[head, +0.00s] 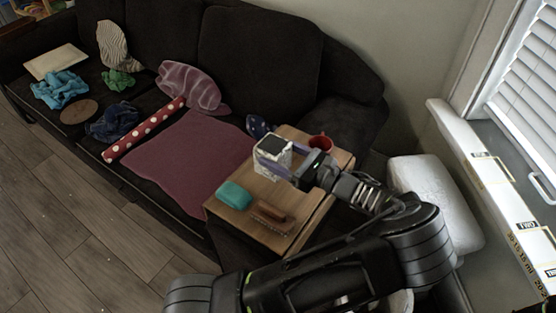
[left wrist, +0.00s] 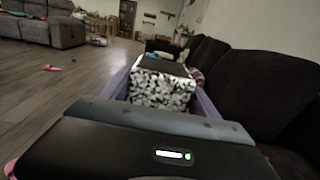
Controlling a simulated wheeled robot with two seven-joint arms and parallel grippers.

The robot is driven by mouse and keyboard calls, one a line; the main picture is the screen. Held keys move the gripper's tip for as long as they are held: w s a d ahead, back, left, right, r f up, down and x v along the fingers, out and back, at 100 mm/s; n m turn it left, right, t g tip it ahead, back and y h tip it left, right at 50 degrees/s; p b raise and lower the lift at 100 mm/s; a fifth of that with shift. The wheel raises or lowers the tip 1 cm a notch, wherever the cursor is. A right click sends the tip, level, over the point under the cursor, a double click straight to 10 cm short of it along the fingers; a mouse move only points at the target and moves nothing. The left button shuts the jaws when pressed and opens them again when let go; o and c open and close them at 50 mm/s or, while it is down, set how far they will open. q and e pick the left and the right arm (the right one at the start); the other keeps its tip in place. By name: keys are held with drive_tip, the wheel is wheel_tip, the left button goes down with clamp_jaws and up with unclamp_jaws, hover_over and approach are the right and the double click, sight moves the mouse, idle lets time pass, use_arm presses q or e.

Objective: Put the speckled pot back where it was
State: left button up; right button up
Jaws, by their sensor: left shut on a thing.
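The speckled pot (head: 271,158) is a small square white pot with black speckles and a dark top. My left gripper (head: 272,160) is shut on it, with the purple fingers along its sides. The pot is over or on the wooden side table (head: 234,218); I cannot tell whether it touches the top. In the left wrist view the speckled pot (left wrist: 160,88) sits upright between the purple fingers of the left gripper (left wrist: 163,85). My right gripper is not in view.
On the table are a red mug (head: 320,143), a teal object (head: 233,195) and a brown brush-like object (head: 271,216). Behind is a dark sofa (head: 255,55) with cloths and a dotted red roll (head: 143,130). A window sill (head: 490,185) is at right.

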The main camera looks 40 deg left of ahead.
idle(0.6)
use_arm(q)
drive_tip(key=d+f+m+t+h, duration=0.1)
drive_tip(key=d+m+t+h, duration=0.3)
drive_tip(key=d, duration=1.2)
drive_tip(key=m+t, duration=0.4)
drive_tip(key=t, duration=0.3)
drive_tip(key=shift+s+d+t, duration=0.25)
drive_tip(key=shift+d+t, duration=0.05)
drive_tip(key=shift+t, duration=0.1)
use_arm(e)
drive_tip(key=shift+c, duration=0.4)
